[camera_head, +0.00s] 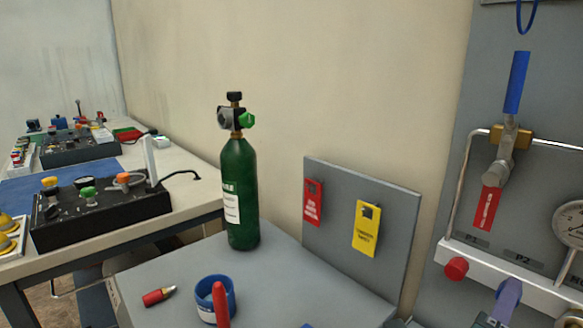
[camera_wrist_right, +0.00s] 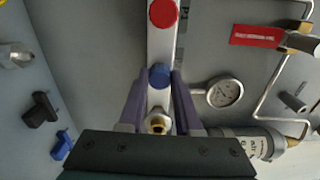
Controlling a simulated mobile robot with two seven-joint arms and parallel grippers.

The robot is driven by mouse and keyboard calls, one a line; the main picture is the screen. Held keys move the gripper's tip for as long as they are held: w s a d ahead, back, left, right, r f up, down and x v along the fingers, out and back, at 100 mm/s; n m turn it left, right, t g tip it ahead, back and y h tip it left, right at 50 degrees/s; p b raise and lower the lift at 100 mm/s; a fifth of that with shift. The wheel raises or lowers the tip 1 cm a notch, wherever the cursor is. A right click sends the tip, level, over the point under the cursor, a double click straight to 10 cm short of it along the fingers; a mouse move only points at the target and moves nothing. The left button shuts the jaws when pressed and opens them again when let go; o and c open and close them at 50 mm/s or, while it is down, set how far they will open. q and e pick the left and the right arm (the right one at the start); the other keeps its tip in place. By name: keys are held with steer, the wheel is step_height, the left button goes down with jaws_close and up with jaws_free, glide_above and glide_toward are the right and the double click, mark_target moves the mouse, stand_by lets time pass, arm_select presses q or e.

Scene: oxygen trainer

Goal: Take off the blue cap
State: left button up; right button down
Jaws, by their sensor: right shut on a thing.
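The blue cap (camera_wrist_right: 160,75) shows in the right wrist view, on the white rail (camera_wrist_right: 161,45) of the wall panel. My right gripper (camera_head: 508,295) reaches the rail from below in the head view, its purple fingers at the rail under the P2 label. In the wrist view its fingers stand on both sides of the blue cap, and it is shut on the cap. The cap appears to be still on the rail. My left gripper is in neither view.
A red cap (camera_head: 456,268) sits on the rail beside the gripper. A brass fitting (camera_wrist_right: 156,123) shows between the fingers, nearer the wrist. A gauge (camera_head: 573,225) and a blue-handled valve (camera_head: 516,85) are close by. A green cylinder (camera_head: 240,190) stands on the grey table.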

steer(key=shift+n, duration=0.8)
steer(key=n, duration=0.3)
steer(key=shift+n, duration=0.3)
steer(key=n, duration=0.3)
steer(key=shift+n, duration=0.3)
steer(key=shift+n, duration=0.5)
steer(key=c, duration=0.6)
jaws_free()
